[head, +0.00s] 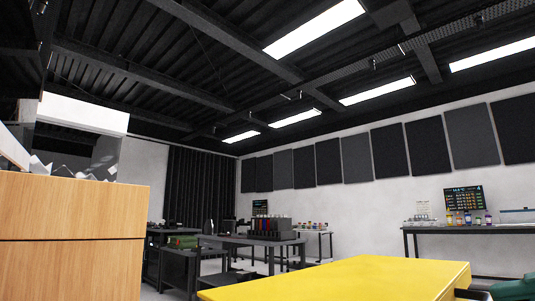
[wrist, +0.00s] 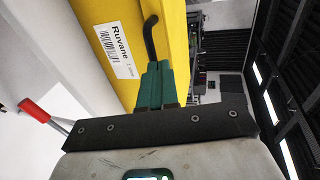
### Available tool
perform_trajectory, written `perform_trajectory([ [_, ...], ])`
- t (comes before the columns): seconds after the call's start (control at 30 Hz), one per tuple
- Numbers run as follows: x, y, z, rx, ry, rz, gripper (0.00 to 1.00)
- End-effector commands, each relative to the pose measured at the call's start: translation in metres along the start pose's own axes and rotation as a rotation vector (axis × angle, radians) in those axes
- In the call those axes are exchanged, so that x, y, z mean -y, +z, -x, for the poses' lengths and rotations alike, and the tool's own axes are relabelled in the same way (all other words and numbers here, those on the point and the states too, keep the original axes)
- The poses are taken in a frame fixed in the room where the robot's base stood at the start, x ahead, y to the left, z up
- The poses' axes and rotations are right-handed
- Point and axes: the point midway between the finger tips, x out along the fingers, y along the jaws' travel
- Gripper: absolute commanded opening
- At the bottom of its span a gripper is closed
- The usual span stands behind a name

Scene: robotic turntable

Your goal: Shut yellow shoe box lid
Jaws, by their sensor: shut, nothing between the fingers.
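The yellow shoe box shows in the head view as a broad flat yellow top (head: 365,279) at the bottom right. In the wrist view a yellow side of it (wrist: 178,50) fills the upper middle and carries a white label reading "Ruvane". Whether the flat top is the lid, and how far it stands open, I cannot tell. My gripper (wrist: 155,66) has green fingers pressed together, shut and empty, in front of the yellow side near the label. Contact is unclear. A black curved bar (wrist: 150,38) shows just beyond the fingertips.
A wooden block or cabinet (head: 70,240) stands at the left in the head view. Dark workbenches (head: 250,241) with equipment stand behind the yellow top. A wall bench (head: 470,229) holds jars at the right. A red-handled rod (wrist: 35,111) shows at the left in the wrist view.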

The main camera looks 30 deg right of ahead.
Motion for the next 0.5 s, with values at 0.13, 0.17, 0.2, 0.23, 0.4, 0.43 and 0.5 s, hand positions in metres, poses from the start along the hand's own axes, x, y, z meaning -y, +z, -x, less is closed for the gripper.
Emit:
perform_trajectory([
  [0.13, -0.0092, -0.0001, -0.0026, 0.0, 0.001, 0.0, 0.0],
  [0.17, -0.0098, -0.0001, -0.0029, 0.0, 0.001, 0.0, 0.0],
  [0.2, -0.0104, -0.0001, -0.0031, 0.0, 0.001, 0.0, 0.0],
  [0.23, -0.0107, -0.0001, -0.0032, 0.0, 0.001, 0.001, 0.0],
  [0.4, -0.0109, -0.0001, -0.0033, 0.0, 0.001, 0.001, 0.0],
  [0.43, -0.0108, 0.0, -0.0033, 0.0, 0.001, 0.001, 0.0],
  [0.5, -0.0108, 0.0, -0.0033, 0.0, 0.001, 0.001, 0.0],
])
